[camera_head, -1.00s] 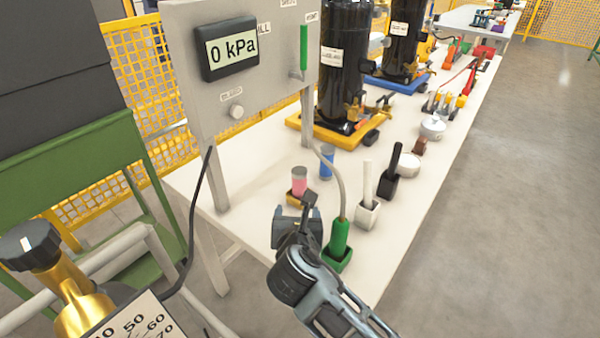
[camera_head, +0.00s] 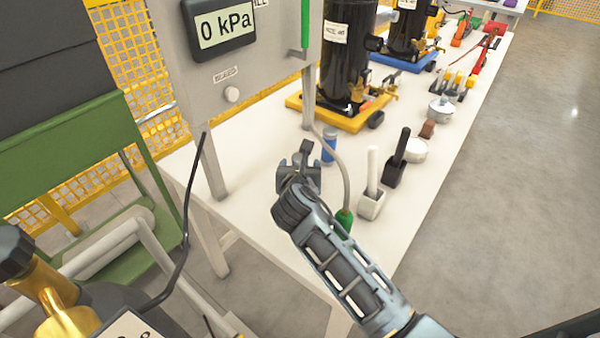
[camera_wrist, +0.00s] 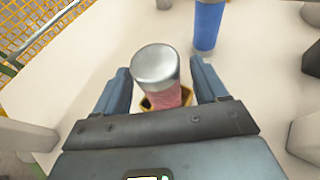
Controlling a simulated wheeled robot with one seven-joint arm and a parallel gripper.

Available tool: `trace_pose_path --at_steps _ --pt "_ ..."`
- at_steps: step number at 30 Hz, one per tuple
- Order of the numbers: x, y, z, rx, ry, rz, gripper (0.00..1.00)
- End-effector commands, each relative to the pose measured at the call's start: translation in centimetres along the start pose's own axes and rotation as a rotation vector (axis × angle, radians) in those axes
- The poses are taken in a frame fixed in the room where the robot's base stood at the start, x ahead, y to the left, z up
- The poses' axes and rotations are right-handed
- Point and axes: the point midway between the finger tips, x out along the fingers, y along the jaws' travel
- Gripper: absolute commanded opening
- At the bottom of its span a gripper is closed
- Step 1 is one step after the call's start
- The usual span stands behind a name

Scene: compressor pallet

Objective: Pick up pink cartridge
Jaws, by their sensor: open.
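The pink cartridge shows in the wrist view (camera_wrist: 166,90), upright with a silver cap and a pink body, its foot in a yellow holder (camera_wrist: 148,104). My gripper (camera_wrist: 160,85) is open, with one finger on each side of the cartridge; I cannot tell if either finger touches it. In the head view my gripper (camera_head: 299,172) is over the near part of the white table (camera_head: 255,215) and hides the pink cartridge.
A blue cartridge (camera_head: 328,147) stands just beyond; it also shows in the wrist view (camera_wrist: 208,25). A grey gauge panel (camera_head: 225,120) stands at the left. To the right are a white-handled tool (camera_head: 372,190), a black-handled tool (camera_head: 395,172) and a green tool (camera_head: 345,219).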

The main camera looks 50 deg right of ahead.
Motion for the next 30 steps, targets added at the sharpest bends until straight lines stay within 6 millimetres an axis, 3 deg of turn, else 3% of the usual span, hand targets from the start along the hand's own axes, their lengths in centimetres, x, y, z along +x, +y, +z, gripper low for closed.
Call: trace_pose_path --at_steps 8,26,30 --pt "0.23 -0.02 0.00 0.000 0.000 0.000 0.71" --pt "0.20 -0.01 -0.01 0.000 0.000 0.000 0.14" --pt "0.19 0.00 0.03 0.000 -0.001 0.000 0.12"
